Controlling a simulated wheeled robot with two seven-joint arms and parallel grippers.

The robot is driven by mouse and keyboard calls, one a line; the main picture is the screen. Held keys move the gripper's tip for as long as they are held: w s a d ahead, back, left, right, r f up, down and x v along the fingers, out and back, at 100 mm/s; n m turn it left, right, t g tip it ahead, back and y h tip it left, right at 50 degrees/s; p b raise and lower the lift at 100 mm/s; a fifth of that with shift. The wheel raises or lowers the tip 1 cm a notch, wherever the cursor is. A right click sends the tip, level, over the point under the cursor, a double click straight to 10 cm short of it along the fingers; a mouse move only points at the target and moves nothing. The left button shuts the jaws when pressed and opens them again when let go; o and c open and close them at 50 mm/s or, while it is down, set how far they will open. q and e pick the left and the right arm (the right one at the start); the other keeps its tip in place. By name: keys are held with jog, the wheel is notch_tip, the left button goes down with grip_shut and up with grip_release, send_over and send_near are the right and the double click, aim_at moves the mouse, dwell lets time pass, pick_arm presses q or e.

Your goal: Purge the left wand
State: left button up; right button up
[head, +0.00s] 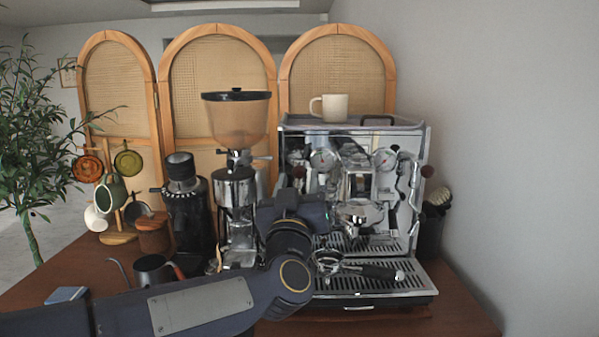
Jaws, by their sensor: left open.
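The chrome espresso machine (351,150) stands on the wooden cart. My left arm reaches in from the lower left, and my left gripper (297,205) is open in front of the machine's left side. The wrist hides the fingertips and most of that side, so I cannot make out the left wand or tell whether the fingers touch it. On the machine's right side a steam wand (415,195) and a dark knob (427,171) show. The drip tray (400,285) is below. My right gripper is out of view.
A portafilter (328,262) lies on the drip tray, its black handle pointing right. A white mug (334,107) stands on top of the machine. A grinder (236,190) stands close left of my gripper. A dark kettle (153,271) sits at the front left.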

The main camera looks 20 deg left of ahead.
aim_at(299, 173)
pick_arm(q)
jog(key=shift+x, duration=1.75)
jog(key=shift+a, duration=0.1)
jog(key=c, duration=0.9)
jog(key=shift+r+p, duration=0.3)
jog(key=shift+p, duration=0.55)
jog(key=g+p, duration=0.2)
jog(key=p, duration=0.5)
jog(key=r+g+p, duration=0.1)
jog(key=g+p, duration=0.1)
jog(key=p, duration=0.5)
jog(key=r+g+p, duration=0.1)
jog(key=g+p, duration=0.1)
jog(key=p, duration=0.5)
jog(key=shift+w+a+r+n+h, duration=0.1)
jog(key=shift+w+r+n+h, duration=0.2)
jog(key=shift+n+h, duration=0.1)
jog(key=shift+f+g+p, duration=0.25)
jog(key=shift+g+p, duration=0.05)
jog(key=shift+p, duration=0.45)
